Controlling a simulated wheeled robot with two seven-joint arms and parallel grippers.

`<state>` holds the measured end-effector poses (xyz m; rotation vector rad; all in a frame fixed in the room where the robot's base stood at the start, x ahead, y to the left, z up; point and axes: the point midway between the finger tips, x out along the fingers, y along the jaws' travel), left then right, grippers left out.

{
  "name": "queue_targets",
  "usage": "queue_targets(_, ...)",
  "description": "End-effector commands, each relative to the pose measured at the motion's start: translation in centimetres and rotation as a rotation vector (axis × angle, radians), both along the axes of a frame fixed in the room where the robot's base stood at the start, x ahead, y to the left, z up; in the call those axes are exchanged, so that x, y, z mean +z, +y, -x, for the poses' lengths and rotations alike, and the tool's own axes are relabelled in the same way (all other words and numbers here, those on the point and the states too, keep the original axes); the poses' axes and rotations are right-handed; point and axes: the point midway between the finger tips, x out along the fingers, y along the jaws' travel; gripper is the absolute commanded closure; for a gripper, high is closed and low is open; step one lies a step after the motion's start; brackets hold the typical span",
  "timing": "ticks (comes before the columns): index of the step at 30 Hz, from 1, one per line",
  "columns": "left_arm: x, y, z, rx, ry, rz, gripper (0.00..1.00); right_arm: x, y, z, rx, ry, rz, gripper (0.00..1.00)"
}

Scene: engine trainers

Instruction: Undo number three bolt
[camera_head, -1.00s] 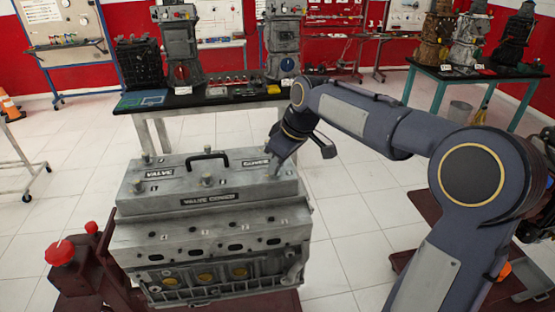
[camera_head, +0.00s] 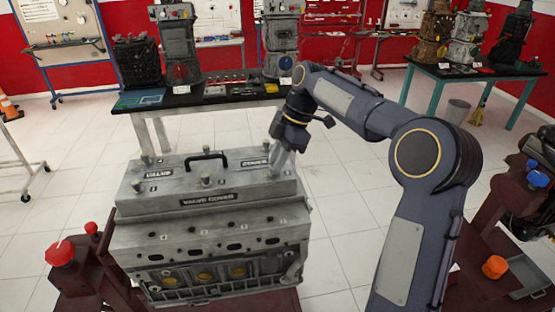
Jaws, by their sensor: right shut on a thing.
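The grey valve cover (camera_head: 237,191) lies on top of the engine block (camera_head: 215,251), with a black handle on it. One bolt (camera_head: 206,180) stands at the middle of the cover and another bolt (camera_head: 146,159) at its left end. My right gripper (camera_head: 276,168) points down at the right end of the cover, with its fingers shut on the bolt there. The fingers hide most of that bolt. The small number marks are too blurred to read with certainty. My left gripper is out of view.
A red knob (camera_head: 60,253) stands on a dark red stand left of the engine. A black-topped table (camera_head: 200,99) with engine parts is behind it. An orange cap (camera_head: 494,267) and a grey tray (camera_head: 532,275) are at the lower right. White floor around the engine is clear.

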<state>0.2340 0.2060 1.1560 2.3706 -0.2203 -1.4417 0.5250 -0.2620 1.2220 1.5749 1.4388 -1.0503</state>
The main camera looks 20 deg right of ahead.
Motion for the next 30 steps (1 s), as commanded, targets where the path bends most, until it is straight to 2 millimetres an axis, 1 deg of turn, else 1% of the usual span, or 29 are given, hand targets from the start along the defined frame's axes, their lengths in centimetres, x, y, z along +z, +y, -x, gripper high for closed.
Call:
queue_targets(9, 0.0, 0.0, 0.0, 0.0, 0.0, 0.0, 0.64, -0.04, -0.03, -0.41, 0.3, 0.0, 0.0, 1.0)
queue_targets(18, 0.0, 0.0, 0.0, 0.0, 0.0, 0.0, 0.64, -0.05, 0.12, -0.62, 0.556, -0.001, 0.001, 1.0)
queue_targets(24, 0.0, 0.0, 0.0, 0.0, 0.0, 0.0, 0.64, -0.04, 0.13, -0.72, 0.674, 0.0, 0.001, 1.0)
queue_targets(30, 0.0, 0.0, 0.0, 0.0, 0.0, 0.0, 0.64, -0.02, 0.17, -0.76, 0.745, -0.001, 0.001, 1.0)
